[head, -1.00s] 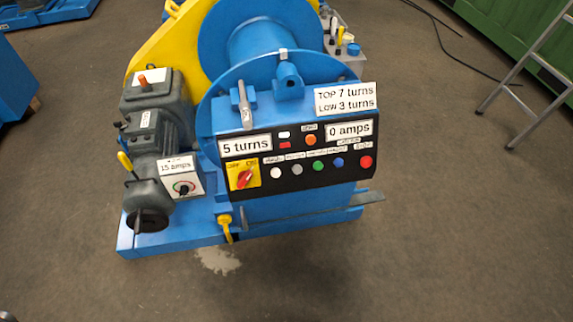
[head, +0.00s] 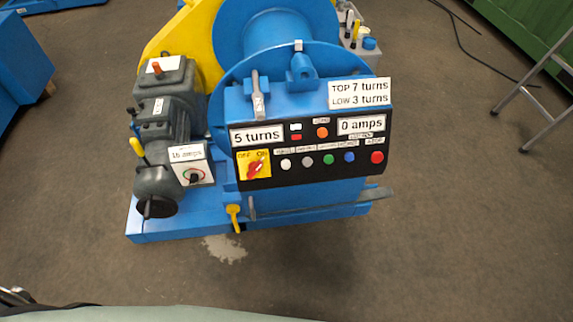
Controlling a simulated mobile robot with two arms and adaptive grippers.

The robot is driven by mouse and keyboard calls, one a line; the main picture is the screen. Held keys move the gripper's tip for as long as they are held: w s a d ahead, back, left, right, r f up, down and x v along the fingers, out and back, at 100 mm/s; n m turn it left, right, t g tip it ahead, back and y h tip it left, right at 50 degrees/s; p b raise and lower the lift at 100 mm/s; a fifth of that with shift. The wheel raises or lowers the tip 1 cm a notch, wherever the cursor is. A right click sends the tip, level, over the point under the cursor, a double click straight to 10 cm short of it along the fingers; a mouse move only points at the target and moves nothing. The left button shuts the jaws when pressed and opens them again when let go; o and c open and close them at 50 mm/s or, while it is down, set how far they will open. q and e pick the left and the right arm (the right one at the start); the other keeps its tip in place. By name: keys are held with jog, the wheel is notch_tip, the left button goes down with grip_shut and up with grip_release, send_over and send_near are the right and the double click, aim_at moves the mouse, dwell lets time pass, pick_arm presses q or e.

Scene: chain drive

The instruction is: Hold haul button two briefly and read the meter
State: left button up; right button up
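The black control panel (head: 380,140) faces me on the blue winch. Its lower row has a white button (head: 285,163), a grey one (head: 307,161), a green one (head: 329,159), a blue one (head: 350,157) and a larger red one (head: 377,157). Their small labels are too blurred to tell which is haul button two. The meter (head: 361,124) reads 0 amps. A turns display (head: 257,135) reads 5 turns. A red rotary switch (head: 257,166) sits on a yellow OFF/ON plate. Neither gripper shows clearly; nothing touches the panel.
A sign (head: 359,93) reads TOP 7 turns, LOW 3 turns. A small box (head: 193,174) with a knob, labelled 15 amps, sits left of the panel. A grey stepladder (head: 535,92) stands at right. Floor before the winch is clear. Pale and dark parts, probably mine, edge the bottom.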

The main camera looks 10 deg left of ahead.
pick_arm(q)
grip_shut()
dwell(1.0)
